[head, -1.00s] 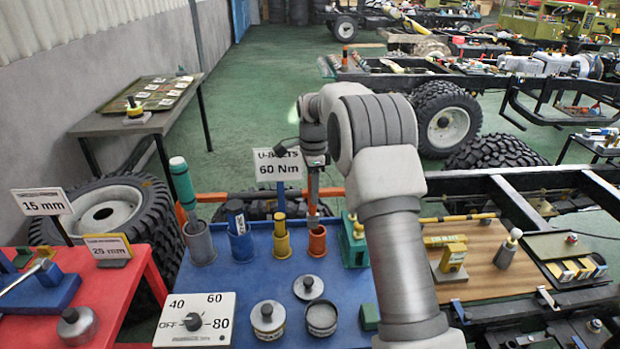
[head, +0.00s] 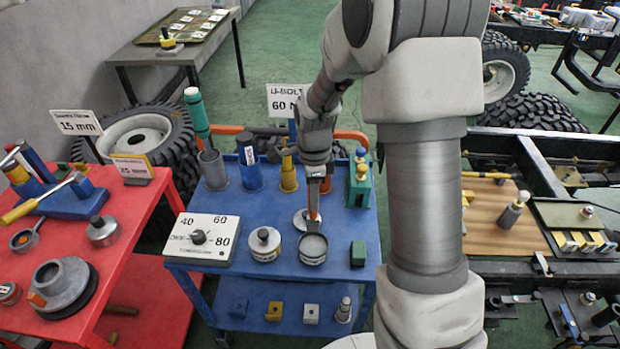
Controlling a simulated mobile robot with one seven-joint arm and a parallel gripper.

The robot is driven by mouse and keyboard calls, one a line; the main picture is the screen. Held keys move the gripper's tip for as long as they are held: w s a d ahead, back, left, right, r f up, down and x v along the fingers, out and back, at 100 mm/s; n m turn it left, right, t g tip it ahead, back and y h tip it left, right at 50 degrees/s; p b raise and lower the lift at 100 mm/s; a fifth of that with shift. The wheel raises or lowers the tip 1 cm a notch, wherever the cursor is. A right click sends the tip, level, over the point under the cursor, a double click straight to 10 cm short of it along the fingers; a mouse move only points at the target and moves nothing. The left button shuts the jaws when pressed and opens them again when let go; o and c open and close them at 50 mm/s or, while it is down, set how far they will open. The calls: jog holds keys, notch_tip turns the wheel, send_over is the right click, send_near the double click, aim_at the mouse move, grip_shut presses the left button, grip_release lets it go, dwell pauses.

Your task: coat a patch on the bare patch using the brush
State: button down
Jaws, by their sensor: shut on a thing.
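My gripper (head: 317,172) is shut on the brush (head: 313,204) above the blue cart. The brush points down, with its lower end just behind and above the open round tin (head: 313,249). I cannot tell whether the brush touches the loose lid (head: 300,222) behind the tin. The fingers are small and partly hidden by the wrist. An orange cup (head: 326,186) is mostly hidden behind the gripper. I cannot make out the bare patch in this view.
The blue cart (head: 232,208) also holds a lidded tin (head: 263,244), a dial box (head: 200,240), a green block (head: 358,253), cups with tools and a green stand (head: 358,182). A red table (head: 135,235) stands left. A chassis frame (head: 545,175) lies right.

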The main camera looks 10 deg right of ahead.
aim_at(314, 219)
jog(key=shift+s+f, duration=0.2)
jog(key=shift+s, duration=0.15)
jog(key=shift+f+b, duration=2)
jog(key=shift+f, duration=0.85)
jog(key=shift+f+b, duration=0.55)
jog(key=shift+f, duration=0.05)
jog(key=shift+r+p, duration=2.45)
jog(key=shift+r, duration=1.2)
jog(key=shift+f, duration=0.1)
